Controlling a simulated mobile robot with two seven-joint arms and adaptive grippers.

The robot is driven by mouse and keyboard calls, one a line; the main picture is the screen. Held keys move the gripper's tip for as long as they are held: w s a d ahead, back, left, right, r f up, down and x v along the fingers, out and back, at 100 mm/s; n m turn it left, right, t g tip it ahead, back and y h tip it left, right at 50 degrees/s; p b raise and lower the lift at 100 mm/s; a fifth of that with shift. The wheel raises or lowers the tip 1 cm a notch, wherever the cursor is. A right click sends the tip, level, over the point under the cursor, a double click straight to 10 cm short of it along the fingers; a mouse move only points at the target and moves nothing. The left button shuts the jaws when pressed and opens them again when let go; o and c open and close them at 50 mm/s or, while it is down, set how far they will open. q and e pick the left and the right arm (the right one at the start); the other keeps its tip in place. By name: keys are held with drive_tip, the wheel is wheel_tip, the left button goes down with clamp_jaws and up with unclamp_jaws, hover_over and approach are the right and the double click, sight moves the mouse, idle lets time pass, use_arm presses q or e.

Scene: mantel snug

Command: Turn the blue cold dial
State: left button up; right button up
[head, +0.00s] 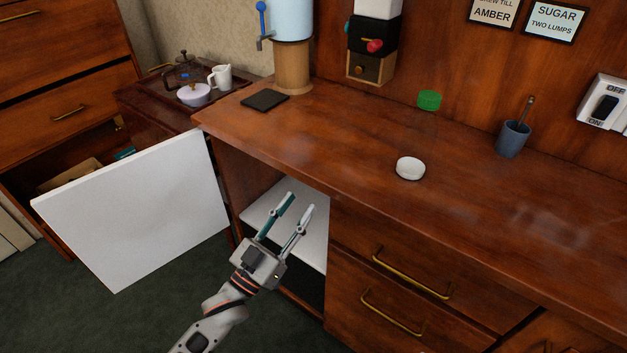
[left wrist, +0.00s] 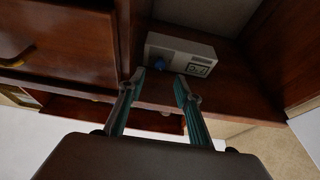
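The blue cold dial (left wrist: 160,63) is a small round knob on the front of a pale box (left wrist: 182,52) with a dark-framed label (left wrist: 199,68), in the left wrist view. The box is inside the cabinet compartment; the head view does not show it. My left gripper (head: 300,202) is in front of the open compartment in the head view, its two fingers spread and nothing between them. In the left wrist view the open fingers (left wrist: 158,84) point toward the box, the dial lying beyond the tips and apart from them. My right gripper is not in view.
A white door (head: 135,210) stands open left of the compartment, and drawers with brass handles (head: 412,273) are to its right. A white shelf (head: 316,240) lies inside. The wooden countertop (head: 330,140) overhangs the opening, with a white round object (head: 410,168) on top.

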use_arm(q)
drive_tip(key=x, duration=0.8)
drive_tip(key=shift+b, duration=0.3)
clamp_jaws()
